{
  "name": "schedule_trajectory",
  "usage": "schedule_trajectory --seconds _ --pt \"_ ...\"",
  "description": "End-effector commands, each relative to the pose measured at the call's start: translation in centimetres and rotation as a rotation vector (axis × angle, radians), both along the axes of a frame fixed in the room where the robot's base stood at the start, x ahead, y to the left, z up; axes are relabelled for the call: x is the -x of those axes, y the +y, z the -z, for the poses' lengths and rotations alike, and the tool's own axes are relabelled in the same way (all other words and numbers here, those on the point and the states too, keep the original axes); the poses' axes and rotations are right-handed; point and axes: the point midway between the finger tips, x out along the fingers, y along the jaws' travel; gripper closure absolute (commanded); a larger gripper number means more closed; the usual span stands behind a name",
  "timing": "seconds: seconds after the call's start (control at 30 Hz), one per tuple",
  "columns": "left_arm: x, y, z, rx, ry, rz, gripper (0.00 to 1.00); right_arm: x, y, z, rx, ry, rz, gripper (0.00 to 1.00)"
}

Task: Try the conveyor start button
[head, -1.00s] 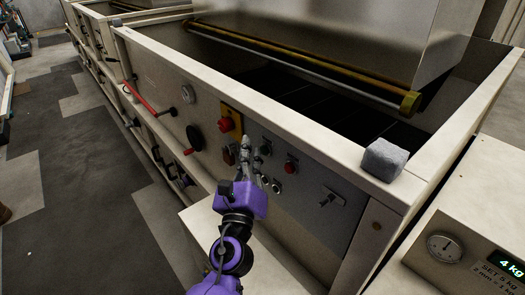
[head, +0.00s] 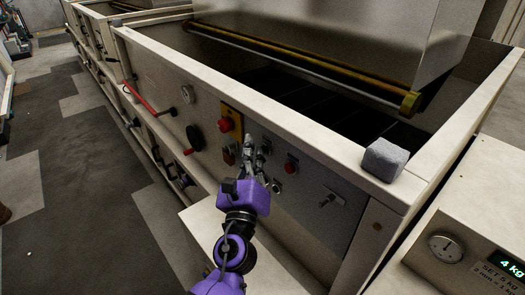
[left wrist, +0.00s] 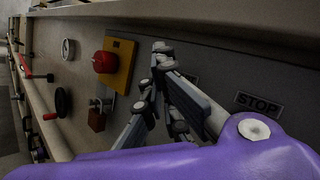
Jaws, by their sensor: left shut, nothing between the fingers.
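My left gripper (head: 251,147) is shut and empty, with its fingertips close in front of the grey control panel (head: 310,215). It also shows in the left wrist view (left wrist: 162,62). A dark round button (head: 266,147) sits just right of the fingertips in the head view, partly hidden; I cannot read its label or tell whether the fingers touch it. A red button (head: 291,168) sits further right. In the left wrist view a STOP label (left wrist: 258,103) shows right of the fingers, and the panel buttons are hidden. My right gripper is not in view.
A red mushroom button (head: 224,125) on a yellow plate (head: 237,128) is left of the gripper, with a reddish padlock (head: 229,157) below. A toggle switch (head: 332,198) is further right. A grey block (head: 385,159) rests on the hopper rim. Open floor lies left.

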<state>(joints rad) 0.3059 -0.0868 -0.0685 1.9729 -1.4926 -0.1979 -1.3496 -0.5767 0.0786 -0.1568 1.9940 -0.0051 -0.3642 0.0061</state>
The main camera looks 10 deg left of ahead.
Motion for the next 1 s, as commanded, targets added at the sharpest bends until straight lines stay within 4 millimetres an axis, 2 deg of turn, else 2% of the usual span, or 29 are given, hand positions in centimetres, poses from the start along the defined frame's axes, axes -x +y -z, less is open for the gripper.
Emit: schedule_trajectory --seconds 0.4,0.77,1.0 --pt "1.3 1.0 0.0 0.000 0.000 0.000 1.00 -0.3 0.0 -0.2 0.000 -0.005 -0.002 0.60" --pt "1.5 1.1 0.0 0.000 0.000 0.000 1.00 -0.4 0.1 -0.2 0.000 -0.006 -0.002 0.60" --pt "3.1 2.4 0.1 -0.002 0.002 -0.001 1.00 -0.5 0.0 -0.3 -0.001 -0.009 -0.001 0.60"
